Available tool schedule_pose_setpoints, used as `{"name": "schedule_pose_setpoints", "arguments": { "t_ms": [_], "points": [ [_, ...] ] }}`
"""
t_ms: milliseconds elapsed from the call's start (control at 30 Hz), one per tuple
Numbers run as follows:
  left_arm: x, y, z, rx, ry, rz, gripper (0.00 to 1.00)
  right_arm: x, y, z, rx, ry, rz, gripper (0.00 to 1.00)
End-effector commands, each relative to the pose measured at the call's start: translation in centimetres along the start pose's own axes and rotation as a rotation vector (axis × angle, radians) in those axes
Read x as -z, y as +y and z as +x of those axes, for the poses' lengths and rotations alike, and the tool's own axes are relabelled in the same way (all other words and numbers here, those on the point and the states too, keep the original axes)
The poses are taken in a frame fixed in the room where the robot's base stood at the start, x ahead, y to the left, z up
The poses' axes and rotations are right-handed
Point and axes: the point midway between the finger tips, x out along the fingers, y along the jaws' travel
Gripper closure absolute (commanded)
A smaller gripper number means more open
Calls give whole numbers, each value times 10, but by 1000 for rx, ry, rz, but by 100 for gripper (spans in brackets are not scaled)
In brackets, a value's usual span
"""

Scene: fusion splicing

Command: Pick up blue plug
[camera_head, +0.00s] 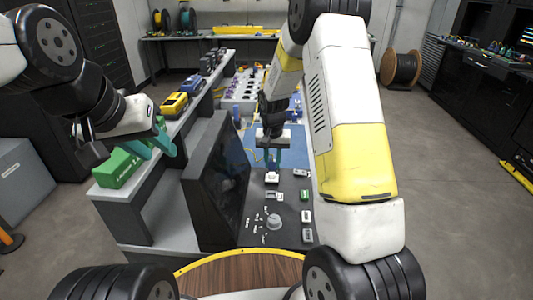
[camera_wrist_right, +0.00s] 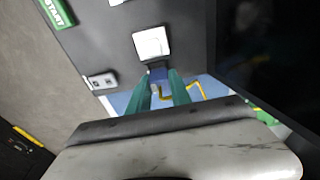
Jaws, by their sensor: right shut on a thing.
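My right gripper (camera_head: 272,160) points down over the dark control panel (camera_head: 288,225), close to a white square button (camera_head: 272,177). In the right wrist view its teal fingers are closed in on a small blue piece (camera_wrist_right: 157,74), which looks like the blue plug. The plug sits at the fingertips, right beside the black base of the white button (camera_wrist_right: 151,43); I cannot tell if they touch. In the head view the fingers mostly hide the plug. My left gripper (camera_head: 160,154) is open and empty, with teal fingers apart near a green box (camera_head: 118,168).
A dark monitor (camera_head: 217,180) stands left of the panel. A shelf with a yellow device (camera_head: 174,105) and a blue device (camera_head: 192,84) runs behind it. A blue mat (camera_head: 262,135) lies beyond the panel. A round wooden surface (camera_head: 240,273) is in front.

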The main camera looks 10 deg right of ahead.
Motion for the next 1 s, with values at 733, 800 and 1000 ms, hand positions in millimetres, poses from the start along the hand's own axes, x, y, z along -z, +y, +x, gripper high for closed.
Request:
{"name": "schedule_pose_setpoints", "arguments": {
  "t_ms": [733, 800, 1000],
  "points": [
    [0, 0, 0, 0, 0, 0, 64, -120, -3, -54, 1, 0, -3, 100],
    [0, 0, 0, 0, 0, 0, 64, -132, -4, -56, 1, 0, -4, 100],
    [0, 0, 0, 0, 0, 0, 64, -151, -3, -60, 0, 0, 0, 100]
  ]
}}
